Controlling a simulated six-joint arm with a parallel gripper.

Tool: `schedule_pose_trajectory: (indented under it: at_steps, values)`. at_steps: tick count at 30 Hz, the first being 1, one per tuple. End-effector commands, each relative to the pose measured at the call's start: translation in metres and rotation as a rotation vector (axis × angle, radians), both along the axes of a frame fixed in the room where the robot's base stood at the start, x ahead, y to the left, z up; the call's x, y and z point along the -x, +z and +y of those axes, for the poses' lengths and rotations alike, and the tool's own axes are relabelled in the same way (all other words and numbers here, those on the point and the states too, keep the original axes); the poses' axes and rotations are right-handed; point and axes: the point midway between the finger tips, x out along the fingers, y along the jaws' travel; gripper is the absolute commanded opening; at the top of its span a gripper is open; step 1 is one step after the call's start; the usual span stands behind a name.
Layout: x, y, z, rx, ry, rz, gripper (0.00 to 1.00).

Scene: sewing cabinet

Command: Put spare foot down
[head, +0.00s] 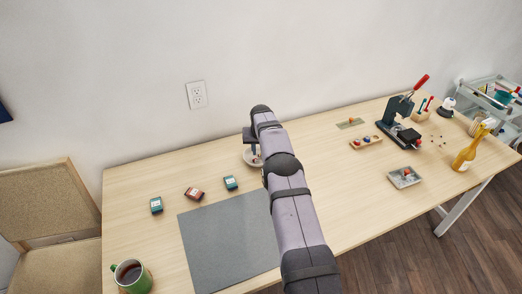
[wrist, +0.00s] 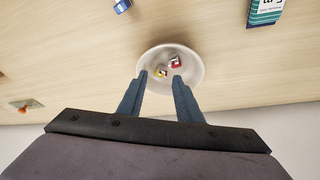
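A round white dish (wrist: 195,56) lies under my gripper in the wrist view. It holds a small red-and-white piece (wrist: 174,62) and a small yellow piece (wrist: 161,73). I cannot tell whether either is the spare foot. My gripper (wrist: 158,84) has its two blue-grey fingers apart, with nothing visible gripped between them. The fingertips overlap the near part of the dish in this view; their height over it is unclear. In the head view, the dish (head: 248,158) shows partly behind my arm, with my gripper (head: 253,150) above it, mostly hidden.
Teal boxes (head: 230,183) and a red-brown box (head: 194,193) stand near a grey mat (head: 225,240). A green mug (head: 131,275) is at front left. A press (head: 395,122), wooden holder (head: 366,142), grey tray (head: 404,177) and yellow bottle (head: 470,152) are at right. A blue item (wrist: 122,5) lies near the dish.

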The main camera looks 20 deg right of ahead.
Motion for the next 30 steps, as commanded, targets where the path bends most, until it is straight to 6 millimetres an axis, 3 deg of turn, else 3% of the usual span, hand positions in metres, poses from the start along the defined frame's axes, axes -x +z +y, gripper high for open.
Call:
schedule_pose_trajectory:
  at_steps: [10,18,30]
  values:
    - [0.000,0.003,0.000,0.000,0.000,0.000,0.32]
    - [0.001,0.018,0.001,0.000,0.000,-0.001,0.32]
    - [0.019,0.063,0.008,0.000,0.001,-0.002,0.32]
